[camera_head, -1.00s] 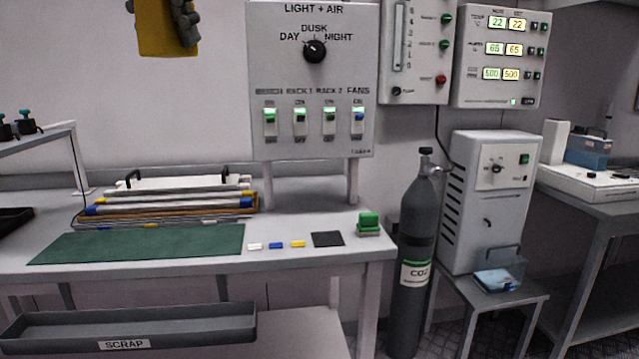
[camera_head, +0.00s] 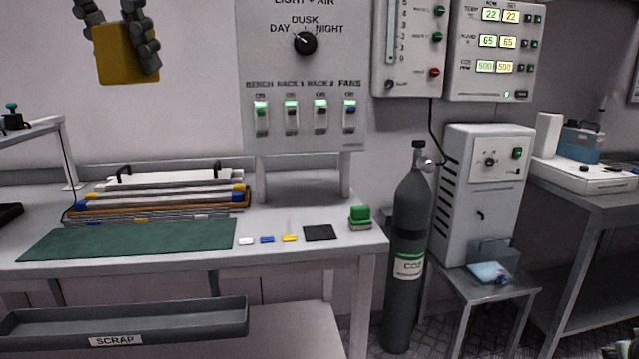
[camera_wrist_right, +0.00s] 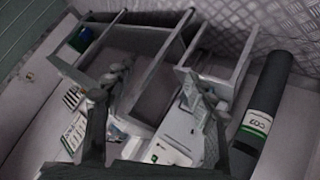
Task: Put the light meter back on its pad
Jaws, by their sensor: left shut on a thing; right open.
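My left gripper (camera_head: 118,38) is at the top left of the head view, shut on a mustard-yellow block that I take to be the light meter (camera_head: 122,66). It holds the block in the air, well above the bench. A flat dark square, which looks like the pad (camera_head: 320,233), lies bare on the bench near its right end. My right gripper (camera_wrist_right: 155,72) shows in the right wrist view with its fingers apart and nothing between them.
Small white, blue and yellow tags lie left of the pad, and a green-topped block (camera_head: 360,217) stands right of it. A green mat (camera_head: 130,240) covers the bench's left front. A switch panel (camera_head: 303,90) rises behind. A CO2 cylinder (camera_head: 408,220) stands beyond the bench end.

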